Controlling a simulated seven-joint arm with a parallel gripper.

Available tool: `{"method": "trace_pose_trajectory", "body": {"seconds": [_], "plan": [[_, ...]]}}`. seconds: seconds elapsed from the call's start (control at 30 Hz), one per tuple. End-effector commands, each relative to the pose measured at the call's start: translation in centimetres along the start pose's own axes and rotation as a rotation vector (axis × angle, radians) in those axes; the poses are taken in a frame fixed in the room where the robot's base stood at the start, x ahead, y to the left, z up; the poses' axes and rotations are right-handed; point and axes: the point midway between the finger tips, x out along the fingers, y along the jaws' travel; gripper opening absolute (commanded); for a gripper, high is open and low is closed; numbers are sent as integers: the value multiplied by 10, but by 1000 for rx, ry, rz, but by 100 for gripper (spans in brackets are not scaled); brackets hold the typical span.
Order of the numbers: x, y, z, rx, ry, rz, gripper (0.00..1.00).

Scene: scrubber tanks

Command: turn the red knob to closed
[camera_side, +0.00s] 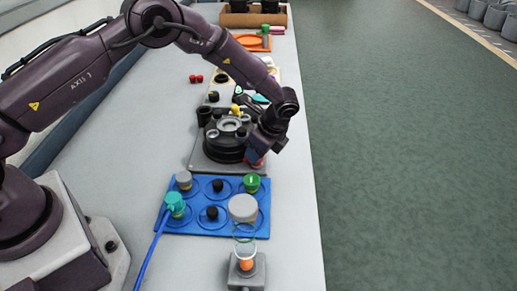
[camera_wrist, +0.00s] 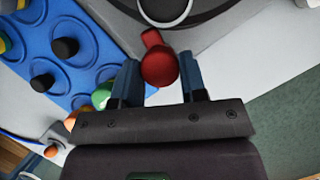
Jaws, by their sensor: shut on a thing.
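The red knob (camera_wrist: 158,67) shows in the wrist view as a round red grip with a short red arm that points up and a little left. It is at the edge of a grey base plate. My gripper (camera_wrist: 160,72) has its two blue-grey fingers on either side of it and is shut on it. In the side view my gripper (camera_side: 256,152) is low at the right side of the black round tank unit (camera_side: 222,140). I see no marking for closed.
A blue board (camera_side: 200,227) with black, green and grey knobs lies nearer the camera. The table's right edge is close to my gripper.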

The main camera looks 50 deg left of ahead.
Motion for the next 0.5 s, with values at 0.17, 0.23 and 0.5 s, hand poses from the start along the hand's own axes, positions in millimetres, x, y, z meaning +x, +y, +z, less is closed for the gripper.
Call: {"method": "trace_pose_trajectory", "body": {"seconds": [0.17, 0.23, 0.5], "plan": [[-1, 0, 0, 66, 0, -28, 15], [-1, 1, 0, 106, -1, -44, 15], [-2, 2, 0, 284, 0, -118, 15]]}}
